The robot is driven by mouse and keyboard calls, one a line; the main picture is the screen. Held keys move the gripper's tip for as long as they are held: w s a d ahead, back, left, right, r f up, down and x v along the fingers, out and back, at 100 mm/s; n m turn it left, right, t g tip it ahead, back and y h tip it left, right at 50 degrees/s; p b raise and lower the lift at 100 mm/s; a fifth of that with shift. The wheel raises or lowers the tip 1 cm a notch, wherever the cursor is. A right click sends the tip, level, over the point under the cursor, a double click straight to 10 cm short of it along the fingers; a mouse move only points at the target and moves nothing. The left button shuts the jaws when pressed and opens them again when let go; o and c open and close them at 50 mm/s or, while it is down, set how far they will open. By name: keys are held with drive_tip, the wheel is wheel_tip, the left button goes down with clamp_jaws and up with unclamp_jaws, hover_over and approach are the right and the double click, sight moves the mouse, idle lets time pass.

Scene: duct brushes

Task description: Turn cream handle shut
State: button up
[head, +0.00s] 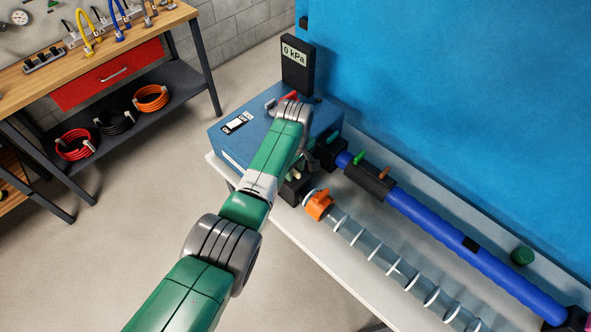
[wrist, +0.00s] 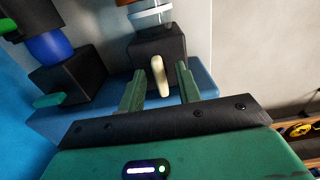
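The cream handle (wrist: 158,76) is a short lever on a black valve block (wrist: 172,45) in the wrist view. It points toward my gripper, slightly tilted. My gripper (wrist: 160,70) is open, with one green finger on each side of the handle. Gaps show between the handle and both fingers, so I see no contact. In the head view my arm largely covers this spot; only a small cream piece (head: 296,175) shows beside the black block (head: 292,190).
A blue box (head: 228,150) with a red switch and a gauge (head: 297,65) reading 0 kPa stands beside the valves. A clear hose with an orange clamp (head: 319,205) and a blue pipe (head: 430,225) run rightward. A teal handle (wrist: 48,100) is on the neighbouring block.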

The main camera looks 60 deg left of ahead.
drive_tip(key=shift+f, duration=0.1)
clamp_jaws()
drive_tip(key=shift+m, duration=0.4)
drive_tip(key=m, duration=0.3)
drive_tip(key=shift+m+p, duration=0.4)
drive_tip(key=m, duration=0.4)
drive_tip(key=shift+s, duration=0.2)
drive_tip(key=m, duration=0.5)
drive_tip(key=shift+s+a, duration=0.1)
drive_tip(key=shift+s, duration=0.05)
drive_tip(key=shift+a+m, duration=0.15)
drive_tip(key=shift+m, duration=2.05)
